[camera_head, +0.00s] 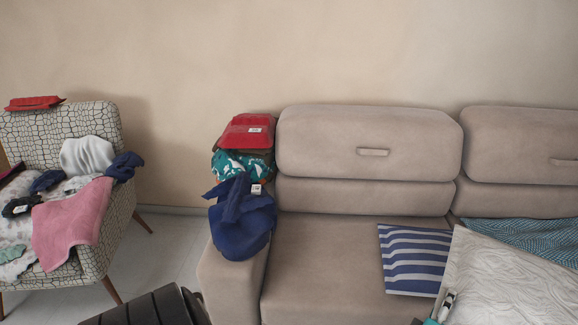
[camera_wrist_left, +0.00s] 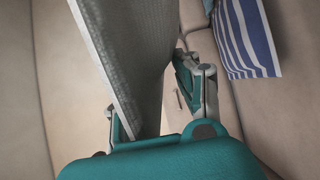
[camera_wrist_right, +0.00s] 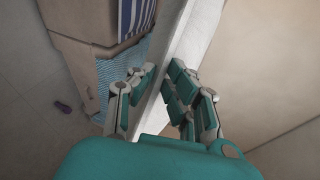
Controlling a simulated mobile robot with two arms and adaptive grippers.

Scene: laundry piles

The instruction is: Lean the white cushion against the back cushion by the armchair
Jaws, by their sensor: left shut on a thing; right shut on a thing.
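The white cushion (camera_head: 505,280) has a wavy pattern and fills the lower right of the head view, tilted, in front of the sofa's right part. My left gripper (camera_head: 445,306) is shut on its left edge; the cushion (camera_wrist_left: 125,60) runs between the fingers in the left wrist view. My right gripper (camera_wrist_right: 155,100) is shut on the cushion (camera_wrist_right: 190,45) in the right wrist view; it is out of the head view. The sofa's left back cushion (camera_head: 368,125), on the armchair's side, is beige and uncovered. The patterned armchair (camera_head: 110,220) stands at the far left.
A blue-and-white striped cushion (camera_head: 414,260) and a teal patterned cushion (camera_head: 525,238) lie on the sofa seat. Folded clothes (camera_head: 242,165) and a blue garment (camera_head: 243,225) cover the left armrest. Clothes fill the armchair. The seat's left part (camera_head: 320,260) is clear.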

